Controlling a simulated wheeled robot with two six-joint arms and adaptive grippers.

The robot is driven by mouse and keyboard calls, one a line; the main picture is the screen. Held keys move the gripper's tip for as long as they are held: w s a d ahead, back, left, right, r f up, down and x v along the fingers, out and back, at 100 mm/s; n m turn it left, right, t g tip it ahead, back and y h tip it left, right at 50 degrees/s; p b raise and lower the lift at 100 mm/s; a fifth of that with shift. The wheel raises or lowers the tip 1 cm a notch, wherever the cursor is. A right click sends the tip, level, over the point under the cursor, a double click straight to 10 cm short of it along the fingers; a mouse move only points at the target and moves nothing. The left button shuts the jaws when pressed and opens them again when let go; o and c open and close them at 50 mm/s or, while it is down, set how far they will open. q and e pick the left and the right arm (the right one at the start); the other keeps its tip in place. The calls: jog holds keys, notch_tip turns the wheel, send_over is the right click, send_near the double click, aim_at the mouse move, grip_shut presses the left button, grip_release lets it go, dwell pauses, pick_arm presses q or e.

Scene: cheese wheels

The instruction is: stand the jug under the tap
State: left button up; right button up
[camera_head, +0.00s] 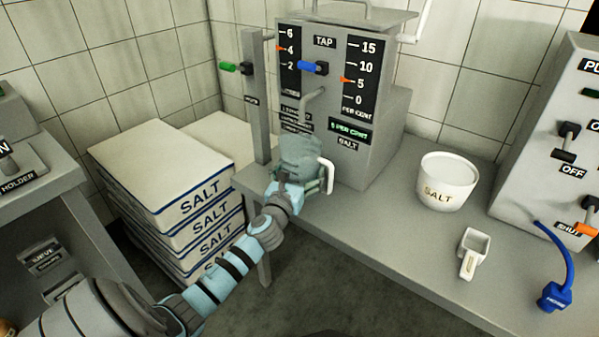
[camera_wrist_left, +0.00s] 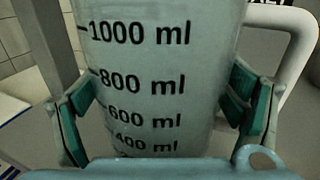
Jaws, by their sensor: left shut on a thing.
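The jug (camera_head: 301,156) is a translucent grey-green vessel with a white handle. It stands upright in front of the grey machine, below the bent spout of the tap (camera_head: 313,103). My left gripper (camera_head: 290,187) is shut around the jug's body from the front. In the left wrist view the jug (camera_wrist_left: 150,75) fills the middle, with marks from 400 to 1000 ml, and the green finger pads of my gripper (camera_wrist_left: 155,115) sit on both sides. Whether the jug's base touches the counter is hidden by my gripper. My right gripper is not in view.
A white salt tub (camera_head: 447,183) and a small white scoop (camera_head: 472,253) stand on the counter (camera_head: 400,220) to the right. A blue hose end (camera_head: 554,294) lies at the far right. Stacked salt sacks (camera_head: 165,180) stand left of the counter.

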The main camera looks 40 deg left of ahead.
pick_arm(q)
jog(key=o, duration=1.1)
jog(key=shift+f, duration=0.1)
jog(key=shift+c, duration=0.2)
